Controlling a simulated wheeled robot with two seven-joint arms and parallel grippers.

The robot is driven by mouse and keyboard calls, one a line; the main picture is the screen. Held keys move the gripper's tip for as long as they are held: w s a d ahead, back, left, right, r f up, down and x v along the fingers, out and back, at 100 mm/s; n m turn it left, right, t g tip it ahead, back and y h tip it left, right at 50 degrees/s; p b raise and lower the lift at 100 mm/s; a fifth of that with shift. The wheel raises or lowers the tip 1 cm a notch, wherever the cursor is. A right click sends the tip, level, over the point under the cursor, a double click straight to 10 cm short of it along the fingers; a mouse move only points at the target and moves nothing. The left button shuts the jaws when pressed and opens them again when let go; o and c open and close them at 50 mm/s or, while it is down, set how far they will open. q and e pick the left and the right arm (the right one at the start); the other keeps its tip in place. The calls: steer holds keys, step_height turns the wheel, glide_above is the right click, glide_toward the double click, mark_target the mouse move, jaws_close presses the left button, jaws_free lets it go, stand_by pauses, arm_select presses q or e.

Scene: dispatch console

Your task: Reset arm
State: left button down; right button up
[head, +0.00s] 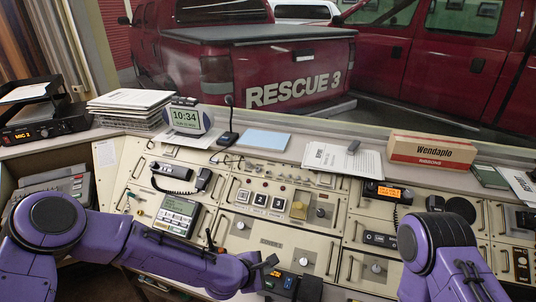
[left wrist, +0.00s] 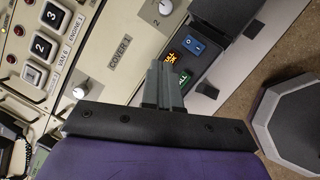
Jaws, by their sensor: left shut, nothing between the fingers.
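My left gripper (head: 264,272) is at the lower middle of the head view, over the front of the console (head: 330,246). Its dark fingers are shut and empty; in the left wrist view the left gripper (left wrist: 161,78) points toward the console's lower edge. Just beyond the fingertips is a small dark panel with a blue rocker switch (left wrist: 194,45) and lit labels. The panel also shows in the head view (head: 280,281), right by the gripper. Whether the fingers touch it I cannot tell. My purple right arm is at the lower right; its gripper is out of view.
Buttons numbered 1, 2 and 3 (left wrist: 43,46) and a knob beside the COVER label lie near the left gripper. A yellow switch cover (head: 299,206), handset (head: 172,171), clock (head: 187,119), microphone (head: 228,136), papers and a Wendaplo box (head: 431,149) are farther back.

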arm_select(q)
steer(key=s+a+f+m+g+y+b, duration=0.1)
steer(key=s+a+f+m+y+b, duration=0.2)
steer(key=s+a+f, duration=0.4)
steer(key=s+a+f+m+g+y+b, duration=0.1)
steer(key=s+a+f+m+y+b, duration=0.1)
steer(key=s+a+f, duration=0.5)
steer(key=s+a+f+m+g+y+b, duration=0.1)
steer(key=s+a+f+m+y+b, duration=0.2)
steer(key=s+a, duration=1.2)
step_height(320, 180, down, 4)
steer(key=s+m+y, duration=0.1)
steer(key=m, duration=0.2)
steer(key=shift+s+a+g+y+b, duration=0.3)
steer(key=shift+s+a, duration=0.05)
stand_by(1.2)
